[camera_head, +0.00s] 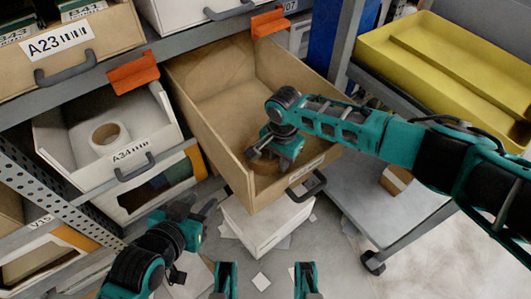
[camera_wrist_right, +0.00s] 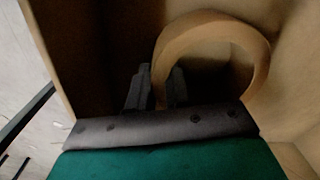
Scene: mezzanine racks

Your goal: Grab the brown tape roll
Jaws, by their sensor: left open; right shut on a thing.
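The brown tape roll (camera_wrist_right: 262,62) lies in the open brown drawer (camera_head: 205,125), against its wall in the right wrist view. In the head view, my right gripper (camera_head: 258,152) reaches down into the front of this drawer and hides most of the roll. In the right wrist view, the fingers of my right gripper (camera_wrist_right: 155,88) are shut on the near left part of the ring. My left gripper (camera_head: 208,208) is open and empty, low in front of the shelves, away from the roll.
A pale tape roll (camera_head: 108,138) sits in the A34 bin (camera_head: 62,142) to the left. A white box (camera_head: 265,228) stands on the floor below the drawer. A yellow tray (camera_head: 450,70) lies on the cart at the right. The drawer walls surround my right gripper.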

